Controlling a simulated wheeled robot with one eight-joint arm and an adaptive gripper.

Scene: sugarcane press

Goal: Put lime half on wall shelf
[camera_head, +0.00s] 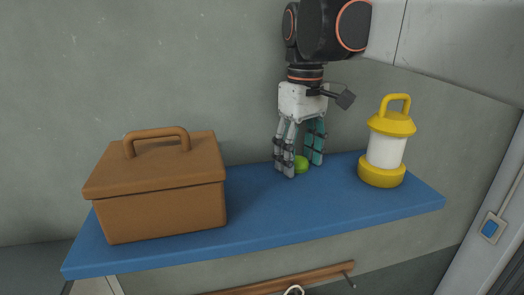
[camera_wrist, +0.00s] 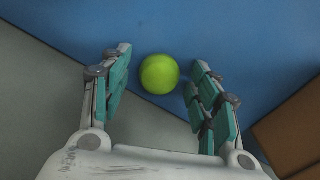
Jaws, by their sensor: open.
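The lime half (camera_head: 301,164) is small, round and bright green, and rests on the blue wall shelf (camera_head: 270,215) near its back edge. In the wrist view the lime half (camera_wrist: 160,74) lies between the tips of my fingers, with a gap on both sides. My gripper (camera_head: 300,160) points down over it with its fingers spread open around it. The gripper's teal pads (camera_wrist: 160,90) do not touch it in the wrist view. The fingers partly hide the lime half in the head view.
A brown lidded box (camera_head: 160,205) with a handle stands on the left of the shelf. A yellow and white lantern (camera_head: 385,152) stands on the right. The grey wall is close behind. The shelf's middle front is clear. A wooden rail (camera_head: 285,280) with a peg is below.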

